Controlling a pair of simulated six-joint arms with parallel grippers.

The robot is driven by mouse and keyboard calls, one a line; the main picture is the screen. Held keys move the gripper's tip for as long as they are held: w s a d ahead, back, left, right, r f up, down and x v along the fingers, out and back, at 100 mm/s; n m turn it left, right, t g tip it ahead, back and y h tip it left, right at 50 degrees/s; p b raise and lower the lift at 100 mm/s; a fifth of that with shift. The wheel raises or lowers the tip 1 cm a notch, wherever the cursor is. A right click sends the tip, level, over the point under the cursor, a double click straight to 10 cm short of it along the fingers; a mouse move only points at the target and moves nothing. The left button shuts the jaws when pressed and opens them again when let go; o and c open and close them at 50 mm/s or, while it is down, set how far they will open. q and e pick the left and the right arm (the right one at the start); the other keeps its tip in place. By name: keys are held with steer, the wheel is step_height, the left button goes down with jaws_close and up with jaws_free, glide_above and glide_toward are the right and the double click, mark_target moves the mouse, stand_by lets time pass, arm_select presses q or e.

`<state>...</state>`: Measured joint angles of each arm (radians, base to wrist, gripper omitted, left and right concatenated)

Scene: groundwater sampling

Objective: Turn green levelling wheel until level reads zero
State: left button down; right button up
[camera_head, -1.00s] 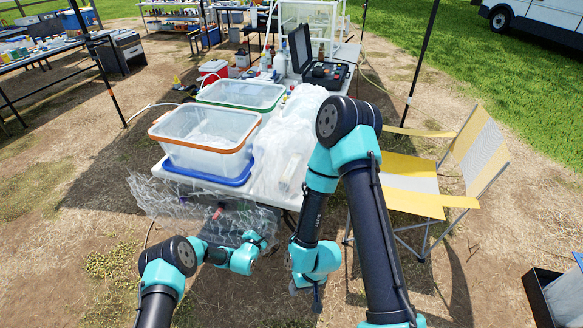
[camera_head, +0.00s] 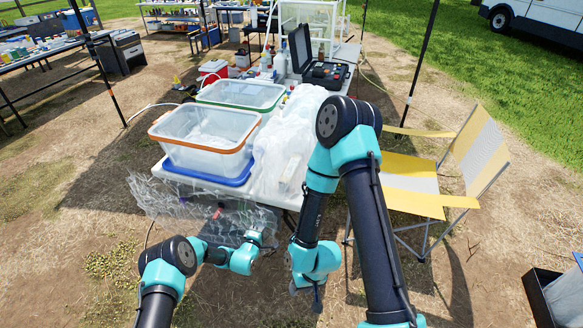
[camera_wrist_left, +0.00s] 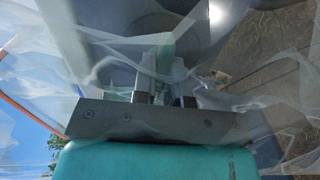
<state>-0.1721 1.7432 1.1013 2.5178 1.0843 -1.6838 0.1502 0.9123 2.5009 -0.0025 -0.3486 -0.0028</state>
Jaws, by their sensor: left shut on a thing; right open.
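In the left wrist view, my left gripper (camera_wrist_left: 163,82) is shut on a pale green part (camera_wrist_left: 165,52), which looks like the levelling wheel. Clear plastic film (camera_wrist_left: 250,80) lies across the fingers and blurs the wheel. In the head view, my left wrist sits low in front of the table, beside the hanging film (camera_head: 165,200), and the wheel is hidden there. No level reading can be made out in either view. My right gripper (camera_head: 317,298) hangs below its wrist, open, to the right of the left arm.
The white table (camera_head: 275,195) carries an orange-rimmed clear bin (camera_head: 205,140) on a blue lid (camera_head: 210,178), a green-rimmed bin (camera_head: 240,95) and an open black case (camera_head: 325,72). A yellow folding chair (camera_head: 410,185) stands on the right. Bare ground lies around the arms.

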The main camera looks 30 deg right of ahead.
arm_select(q)
steer(key=m, duration=0.5)
steer(key=shift+m, duration=0.3)
steer(key=c, duration=1.1)
jaws_free()
steer(key=shift+s+a, duration=0.1)
steer(key=shift+s, duration=0.05)
steer(key=v, duration=1.7)
steer(key=shift+s+r, duration=0.1)
